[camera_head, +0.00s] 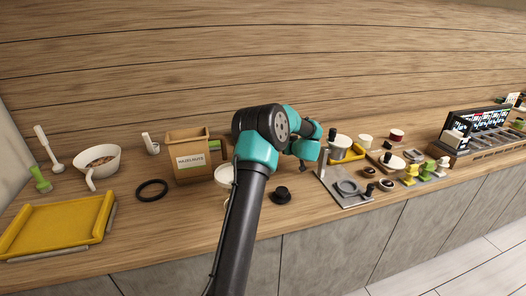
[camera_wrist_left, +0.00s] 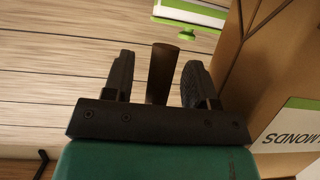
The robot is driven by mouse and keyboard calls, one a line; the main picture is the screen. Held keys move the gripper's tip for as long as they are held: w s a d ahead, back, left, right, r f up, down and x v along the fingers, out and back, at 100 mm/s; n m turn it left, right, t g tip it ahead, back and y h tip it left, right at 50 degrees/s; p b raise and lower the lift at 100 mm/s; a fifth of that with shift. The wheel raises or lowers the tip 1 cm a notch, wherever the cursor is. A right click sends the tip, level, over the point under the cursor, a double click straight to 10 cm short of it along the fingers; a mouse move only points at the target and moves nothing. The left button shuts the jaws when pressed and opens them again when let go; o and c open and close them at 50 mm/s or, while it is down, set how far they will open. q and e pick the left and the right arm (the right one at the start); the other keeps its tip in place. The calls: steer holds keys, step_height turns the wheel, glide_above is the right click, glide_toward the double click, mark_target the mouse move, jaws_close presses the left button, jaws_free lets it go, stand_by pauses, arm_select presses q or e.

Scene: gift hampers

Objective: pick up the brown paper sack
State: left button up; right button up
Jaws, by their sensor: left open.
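A brown, box-shaped paper sack (camera_head: 188,160) with a white label reading like "HAZELNUTS" stands upright on the counter, left of my arm in the head view. A brown surface (camera_wrist_left: 285,75) fills the right of the left wrist view, with a white and green label ending in "MONDS"; I cannot tell which sack it is. My left gripper (camera_wrist_left: 158,78) is open beside it, not closed around it. A dark brown rounded thing (camera_wrist_left: 163,72) shows between the fingers, its contact unclear. In the head view my arm hides the fingers. My right gripper is not in view.
A white bowl (camera_head: 97,162), black ring (camera_head: 152,190) and yellow tray (camera_head: 60,222) lie left. A black hat-shaped piece (camera_head: 281,195) and grey board (camera_head: 345,192) with small items lie right. A green and white thing (camera_head: 214,146) stands beside the sack. A wooden wall closes the back.

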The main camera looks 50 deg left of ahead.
arm_select(q)
steer(key=shift+c, duration=0.3)
jaws_close()
stand_by(0.3)
